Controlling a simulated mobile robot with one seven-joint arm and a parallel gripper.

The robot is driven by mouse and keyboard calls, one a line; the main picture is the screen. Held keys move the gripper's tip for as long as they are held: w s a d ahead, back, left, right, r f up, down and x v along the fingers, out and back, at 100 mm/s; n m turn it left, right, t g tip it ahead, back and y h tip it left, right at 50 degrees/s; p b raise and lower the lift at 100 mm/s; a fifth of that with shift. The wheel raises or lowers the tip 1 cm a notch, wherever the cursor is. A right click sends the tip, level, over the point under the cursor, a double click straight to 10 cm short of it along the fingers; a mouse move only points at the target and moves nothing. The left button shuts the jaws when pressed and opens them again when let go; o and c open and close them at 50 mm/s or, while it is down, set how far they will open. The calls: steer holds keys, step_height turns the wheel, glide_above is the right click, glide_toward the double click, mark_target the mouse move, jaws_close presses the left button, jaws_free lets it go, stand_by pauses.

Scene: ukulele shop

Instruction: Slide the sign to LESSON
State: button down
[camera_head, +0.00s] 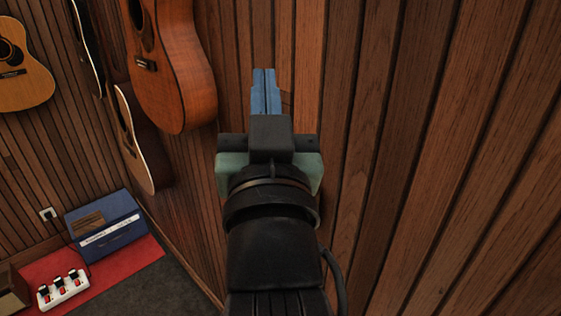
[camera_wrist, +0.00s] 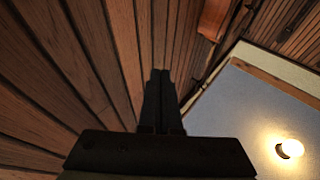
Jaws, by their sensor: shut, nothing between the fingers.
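My gripper (camera_head: 263,74) is in front of the wood-plank wall in the head view, its two blue fingers pressed together and pointing up the picture. In the wrist view its dark fingers (camera_wrist: 159,76) are also together, with nothing between them. I cannot make out the sign or any lettering in either view. A small brown edge shows just right of the fingers in the head view, but I cannot tell what it is.
Acoustic guitars (camera_head: 180,85) hang on the wall to the left of my gripper. A blue amplifier (camera_head: 104,226) and a white pedal board (camera_head: 63,290) are on the floor at lower left. The plank wall (camera_head: 430,150) is bare to the right. A lit lamp (camera_wrist: 289,149) shows on the ceiling.

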steer(key=w+a+f+m+g+y+p, duration=0.1)
steer(key=a+f+m+g+y+p, duration=0.1)
steer(key=a+f, duration=0.3)
steer(key=w+a+f+m+g+y+p, duration=0.1)
steer(key=a+f+m+y+p, duration=0.1)
steer(key=f, duration=0.6)
steer(key=s+d+f+m+h, duration=0.3)
steer(key=d+f+m+h, duration=0.1)
steer(key=f+m, duration=0.4)
steer(key=s+d+f+m+h, duration=0.3)
steer(key=d+f+m+h, duration=0.2)
steer(key=f+m, duration=0.3)
steer(key=shift+s+f+m, duration=0.2)
steer(key=shift+f+m, duration=0.2)
steer(key=shift+m, duration=0.3)
steer(key=shift+d, duration=0.1)
steer(key=w+r+p, duration=0.1)
steer(key=w+p, duration=0.1)
steer(key=w, duration=1.1)
steer(key=shift+a+r+p, duration=0.3)
steer(key=shift+a+r, duration=0.1)
steer(key=shift+a, duration=0.05)
